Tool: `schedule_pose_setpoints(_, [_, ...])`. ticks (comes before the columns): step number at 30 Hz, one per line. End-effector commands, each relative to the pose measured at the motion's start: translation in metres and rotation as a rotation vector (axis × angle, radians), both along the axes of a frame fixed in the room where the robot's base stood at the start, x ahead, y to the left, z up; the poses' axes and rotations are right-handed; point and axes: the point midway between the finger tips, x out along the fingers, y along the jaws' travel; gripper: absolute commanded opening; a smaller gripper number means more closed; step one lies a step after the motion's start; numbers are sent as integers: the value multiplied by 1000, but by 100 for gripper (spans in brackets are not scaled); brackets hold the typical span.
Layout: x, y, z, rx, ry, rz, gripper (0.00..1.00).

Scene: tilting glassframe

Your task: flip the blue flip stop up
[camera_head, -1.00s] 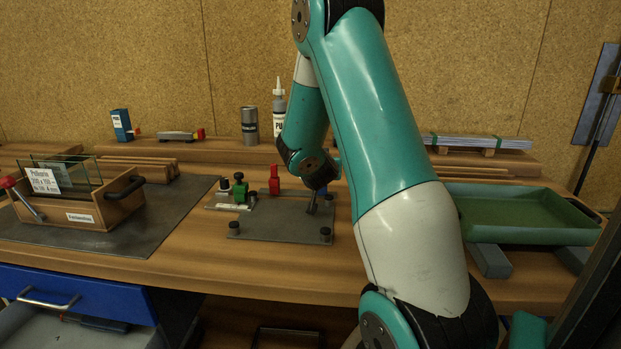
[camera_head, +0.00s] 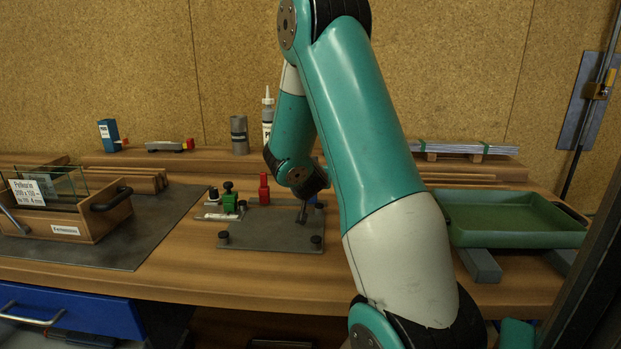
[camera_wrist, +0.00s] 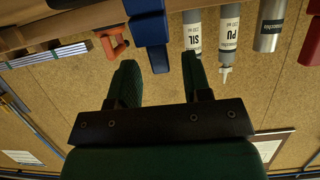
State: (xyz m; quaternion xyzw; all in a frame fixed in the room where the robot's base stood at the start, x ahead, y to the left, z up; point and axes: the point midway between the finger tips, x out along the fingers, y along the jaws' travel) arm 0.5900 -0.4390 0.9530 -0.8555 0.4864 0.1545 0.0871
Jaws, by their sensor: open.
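The blue flip stop (camera_wrist: 150,30) shows as a blue bar in the wrist view, its end between my two fingertips in the picture. In the head view only a small blue patch (camera_head: 313,201) of it shows beside my gripper, the rest hidden by my arm. My gripper (camera_wrist: 160,62) is open and its fingers hold nothing. I cannot tell whether a finger touches the bar. In the head view my gripper (camera_head: 302,214) points down over the right part of the grey base plate (camera_head: 270,236).
A red upright block (camera_head: 264,189) and a green clamp (camera_head: 230,199) stand left of my gripper. Black knobs (camera_head: 316,242) rise from the plate's corners. A green tray (camera_head: 515,232) is at the right, a wooden glass box (camera_head: 75,228) at the left. An orange handle (camera_wrist: 112,43) shows in the wrist view.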

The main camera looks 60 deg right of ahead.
Motion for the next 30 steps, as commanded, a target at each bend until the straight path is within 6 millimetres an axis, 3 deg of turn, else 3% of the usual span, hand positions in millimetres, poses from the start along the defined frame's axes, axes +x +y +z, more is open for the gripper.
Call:
schedule_pose_setpoints(10, [-38,67,26,-2,-5,7,45])
schedule_pose_setpoints(15, [-53,90,34,-2,-10,4,45])
schedule_pose_setpoints(30, [-77,130,55,-2,-3,2,45])
